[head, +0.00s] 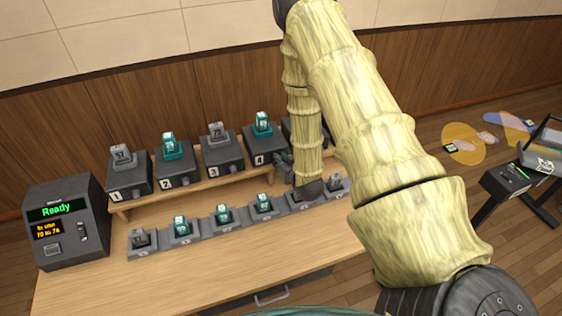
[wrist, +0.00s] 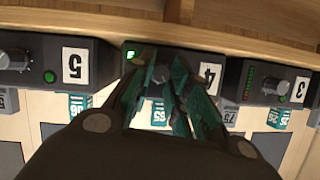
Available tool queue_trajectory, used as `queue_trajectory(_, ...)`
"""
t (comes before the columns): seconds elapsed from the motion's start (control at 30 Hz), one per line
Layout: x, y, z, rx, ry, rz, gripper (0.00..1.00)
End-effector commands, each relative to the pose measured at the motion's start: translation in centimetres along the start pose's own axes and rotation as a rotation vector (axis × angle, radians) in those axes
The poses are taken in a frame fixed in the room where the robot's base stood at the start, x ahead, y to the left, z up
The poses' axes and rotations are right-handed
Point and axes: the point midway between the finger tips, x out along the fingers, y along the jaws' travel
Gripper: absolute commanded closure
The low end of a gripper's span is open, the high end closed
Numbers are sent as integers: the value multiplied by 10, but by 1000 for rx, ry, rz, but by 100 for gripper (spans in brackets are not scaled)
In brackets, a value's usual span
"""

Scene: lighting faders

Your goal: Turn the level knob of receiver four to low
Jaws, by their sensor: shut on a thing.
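Receiver four (head: 262,152) is a dark box on the raised wooden shelf, with a white "4" label and a teal tag 79-like block on top. In the wrist view, which looks upside down, its "4" label (wrist: 209,76) is beside my gripper (wrist: 160,88). My gripper's teal-and-dark fingers are shut on the level knob (wrist: 158,76), a grey knob mostly hidden between them. A green light (wrist: 131,55) is lit on this receiver's face. In the head view my gripper (head: 284,164) is at receiver four's right front, partly behind my arm; the knob's pointer cannot be read.
Receiver three (head: 216,150) stands to the left, with its own knob (wrist: 264,80). Receiver five's knob (wrist: 14,61) is on the other side. A row of charging slots (head: 223,217) with numbered packs lies in front, below my wrist. A "Ready" console (head: 65,235) stands at left.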

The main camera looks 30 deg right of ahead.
Motion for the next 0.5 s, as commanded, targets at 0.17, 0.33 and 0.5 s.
queue_trajectory(0.17,1,0,1,-31,1,13,100)
queue_trajectory(0.33,2,-1,2,-110,2,44,100)
queue_trajectory(0.5,2,-3,4,-231,1,94,100)
